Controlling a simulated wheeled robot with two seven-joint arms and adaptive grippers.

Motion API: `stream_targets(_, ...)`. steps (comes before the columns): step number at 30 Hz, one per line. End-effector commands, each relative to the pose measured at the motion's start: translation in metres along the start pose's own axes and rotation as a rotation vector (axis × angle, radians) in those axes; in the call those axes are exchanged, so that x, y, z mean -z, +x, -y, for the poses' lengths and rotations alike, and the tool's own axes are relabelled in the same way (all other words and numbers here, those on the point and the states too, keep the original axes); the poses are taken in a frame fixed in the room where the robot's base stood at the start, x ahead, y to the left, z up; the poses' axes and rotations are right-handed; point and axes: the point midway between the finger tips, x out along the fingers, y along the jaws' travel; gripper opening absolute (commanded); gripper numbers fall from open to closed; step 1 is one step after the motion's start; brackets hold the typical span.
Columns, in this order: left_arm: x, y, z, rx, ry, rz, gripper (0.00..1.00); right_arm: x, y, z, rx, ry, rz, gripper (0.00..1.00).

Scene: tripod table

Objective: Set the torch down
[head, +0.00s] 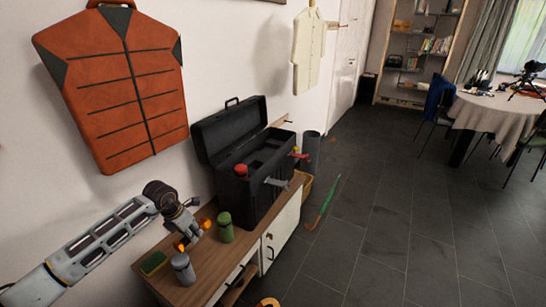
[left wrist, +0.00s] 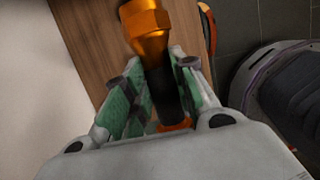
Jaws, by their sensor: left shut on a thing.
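My left gripper (head: 194,238) is shut on the torch, which has an orange head (left wrist: 146,32) and a black body (left wrist: 162,92). In the head view, only orange parts of the torch (head: 206,224) show on either side of the fingers. In the left wrist view, the green-padded fingers (left wrist: 157,88) lie along both sides of the black body. The torch is over the wooden top of a cabinet (head: 208,276), between a green jar (head: 226,228) and a grey canister (head: 183,268). I cannot tell how far it is above the wood. My right gripper is not in view.
An open black toolbox (head: 262,190) takes up the far end of the cabinet top. A green sponge-like block (head: 153,263) lies near the wall. An orange vest (head: 120,90) hangs above. Bare wood shows around the canister and near the front edge.

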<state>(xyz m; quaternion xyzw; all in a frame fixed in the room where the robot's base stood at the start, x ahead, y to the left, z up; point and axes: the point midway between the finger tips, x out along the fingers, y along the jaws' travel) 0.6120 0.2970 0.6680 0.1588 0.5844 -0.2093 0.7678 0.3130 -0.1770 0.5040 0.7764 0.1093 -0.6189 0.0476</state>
Motion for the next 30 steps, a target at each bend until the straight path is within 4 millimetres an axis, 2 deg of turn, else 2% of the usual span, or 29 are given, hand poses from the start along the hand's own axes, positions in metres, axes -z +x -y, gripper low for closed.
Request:
stream_targets(20, -0.003, 0.003, 0.008, 0.049, 0.175, 0.002, 0.00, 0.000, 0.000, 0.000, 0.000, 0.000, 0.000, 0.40)
stream_targets(30, -0.006, 0.006, 0.018, 0.114, 0.407, 0.001, 0.00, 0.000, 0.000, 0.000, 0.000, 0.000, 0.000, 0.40)
